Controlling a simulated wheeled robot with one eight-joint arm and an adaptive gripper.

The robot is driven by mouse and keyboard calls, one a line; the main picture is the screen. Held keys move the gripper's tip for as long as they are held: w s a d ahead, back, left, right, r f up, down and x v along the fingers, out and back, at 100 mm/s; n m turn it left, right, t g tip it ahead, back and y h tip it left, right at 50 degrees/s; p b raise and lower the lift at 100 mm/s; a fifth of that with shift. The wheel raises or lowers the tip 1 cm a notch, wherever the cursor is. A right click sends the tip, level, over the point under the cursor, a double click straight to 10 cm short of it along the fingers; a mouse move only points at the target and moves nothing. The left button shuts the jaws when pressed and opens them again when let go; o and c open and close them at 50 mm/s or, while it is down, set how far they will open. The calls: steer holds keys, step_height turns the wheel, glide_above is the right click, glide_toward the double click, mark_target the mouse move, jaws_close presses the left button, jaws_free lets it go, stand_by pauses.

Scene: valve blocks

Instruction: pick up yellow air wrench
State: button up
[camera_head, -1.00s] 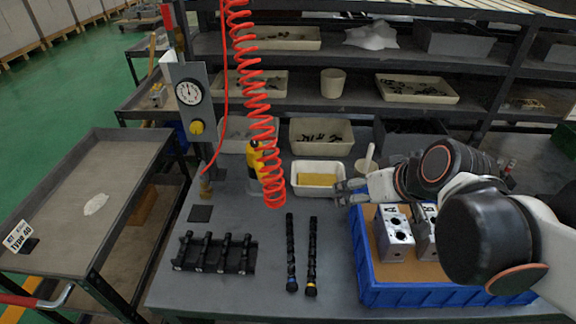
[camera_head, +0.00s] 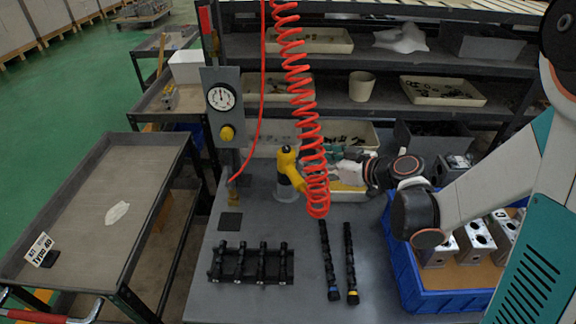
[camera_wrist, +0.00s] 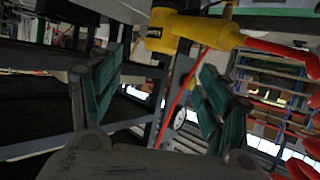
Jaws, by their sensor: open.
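A blue crate (camera_head: 440,302) with metal valve blocks (camera_head: 480,236) stands at the right. Two dark shafts (camera_head: 338,262) and a black rack (camera_head: 250,263) lie in front. A gauge panel (camera_head: 222,105) stands at the left. Shelves with bins are behind.

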mark_target(293, 157)
steer(key=b+x, duration=0.2)
steer(key=x, duration=0.6)
steer(key=shift+a+f, duration=0.1)
steer(key=shift+f, duration=0.05)
steer(key=b+x, duration=0.2)
steer(key=x, duration=0.3)
steer(key=shift+f, duration=0.2)
steer(key=shift+s+r, duration=0.1)
steer(key=c, duration=1.5)
